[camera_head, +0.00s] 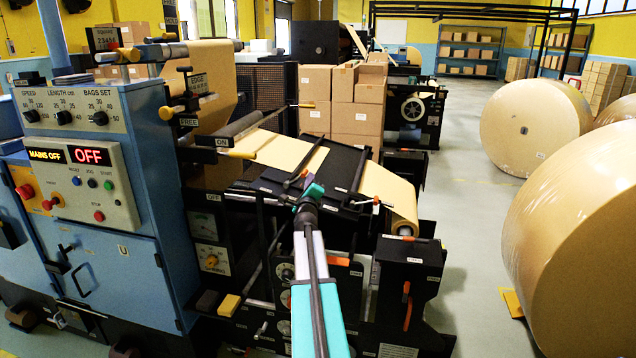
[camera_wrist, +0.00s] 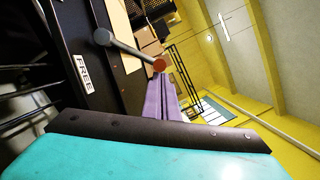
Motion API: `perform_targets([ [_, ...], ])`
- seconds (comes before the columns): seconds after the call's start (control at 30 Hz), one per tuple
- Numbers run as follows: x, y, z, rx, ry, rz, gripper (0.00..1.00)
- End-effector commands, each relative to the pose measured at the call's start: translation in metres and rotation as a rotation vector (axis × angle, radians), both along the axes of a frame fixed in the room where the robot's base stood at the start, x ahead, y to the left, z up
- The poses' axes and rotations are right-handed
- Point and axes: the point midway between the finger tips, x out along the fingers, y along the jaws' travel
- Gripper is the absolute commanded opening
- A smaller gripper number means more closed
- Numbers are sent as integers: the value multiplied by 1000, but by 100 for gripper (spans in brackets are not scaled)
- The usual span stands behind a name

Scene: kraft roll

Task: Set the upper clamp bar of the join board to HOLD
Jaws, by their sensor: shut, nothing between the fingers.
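The join board (camera_head: 335,172) is a dark plate in the middle of the head view, with brown paper on both sides. Two dark clamp bars cross it; the left one (camera_head: 308,163) runs close to my gripper, the right one (camera_head: 358,174) is further along. In the wrist view a grey lever with an orange-red end (camera_wrist: 130,50) stands beside a FREE label (camera_wrist: 83,72). One turquoise finger with a dark edge (camera_wrist: 160,135) fills the bottom. I cannot tell whether the gripper touches the bar.
A blue control cabinet (camera_head: 95,230) with a red OFF display stands at left. A roller with an ON label (camera_head: 222,142) lies behind the board. Large kraft rolls (camera_head: 535,122) stand on the right. Grey floor (camera_head: 465,230) is clear between them and the machine.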

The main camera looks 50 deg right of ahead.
Motion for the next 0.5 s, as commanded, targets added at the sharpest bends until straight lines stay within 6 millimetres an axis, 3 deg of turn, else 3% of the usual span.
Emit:
perform_targets([
  [0.1, 11, 9, 12, -28, 65, 11, 0],
  [0.5, 24, 17, 28, -106, 245, 15, 0],
])
